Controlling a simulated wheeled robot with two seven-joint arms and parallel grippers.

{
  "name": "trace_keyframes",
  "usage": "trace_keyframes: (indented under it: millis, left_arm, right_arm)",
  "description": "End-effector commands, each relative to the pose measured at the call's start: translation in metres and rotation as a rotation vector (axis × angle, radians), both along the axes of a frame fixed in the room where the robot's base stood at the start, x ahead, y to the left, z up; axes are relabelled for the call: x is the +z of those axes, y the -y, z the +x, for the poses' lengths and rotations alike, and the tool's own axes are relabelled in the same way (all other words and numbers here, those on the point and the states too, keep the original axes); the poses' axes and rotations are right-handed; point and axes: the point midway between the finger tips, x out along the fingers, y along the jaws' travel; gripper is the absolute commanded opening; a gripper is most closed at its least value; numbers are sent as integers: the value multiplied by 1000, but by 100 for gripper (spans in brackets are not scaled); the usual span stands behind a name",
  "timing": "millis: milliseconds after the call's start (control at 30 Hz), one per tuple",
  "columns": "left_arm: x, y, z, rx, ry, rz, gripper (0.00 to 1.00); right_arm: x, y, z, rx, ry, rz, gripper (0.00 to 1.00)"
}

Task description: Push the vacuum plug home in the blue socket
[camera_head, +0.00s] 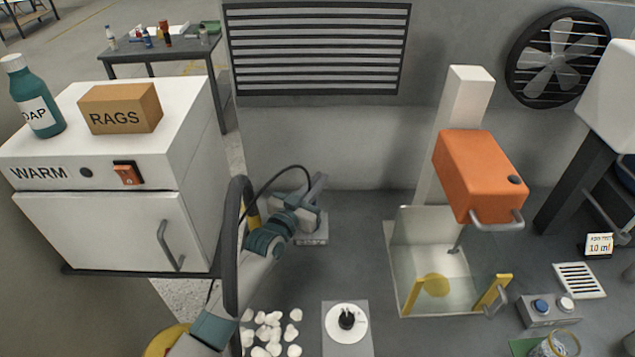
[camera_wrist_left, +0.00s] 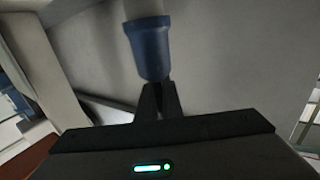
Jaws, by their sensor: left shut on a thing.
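My left gripper (camera_head: 314,190) is at the back of the work surface, left of centre, close to the grey wall. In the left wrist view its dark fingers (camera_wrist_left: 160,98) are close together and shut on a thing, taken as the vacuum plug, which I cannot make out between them. Their tips meet the lower end of a blue cup-shaped piece (camera_wrist_left: 150,50) on a pale pipe. This looks like the blue socket. I cannot tell how deep the plug sits. My right gripper is not in view.
A white WARM cabinet (camera_head: 100,235) stands left of my arm. A thick black loop (camera_head: 231,245) crosses beside the arm. An orange-headed machine (camera_head: 470,170) stands to the right.

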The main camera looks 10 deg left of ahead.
Motion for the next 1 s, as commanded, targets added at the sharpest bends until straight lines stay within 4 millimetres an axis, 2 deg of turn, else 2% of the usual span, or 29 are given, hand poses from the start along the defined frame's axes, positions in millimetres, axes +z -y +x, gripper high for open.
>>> trace_keyframes:
  millis: [500,1000]
  left_arm:
    - [0,0,0,0,1,1,0]
    - [1,0,0,0,1,0,0]
  right_arm:
    - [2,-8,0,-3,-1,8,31]
    - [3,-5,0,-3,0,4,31]
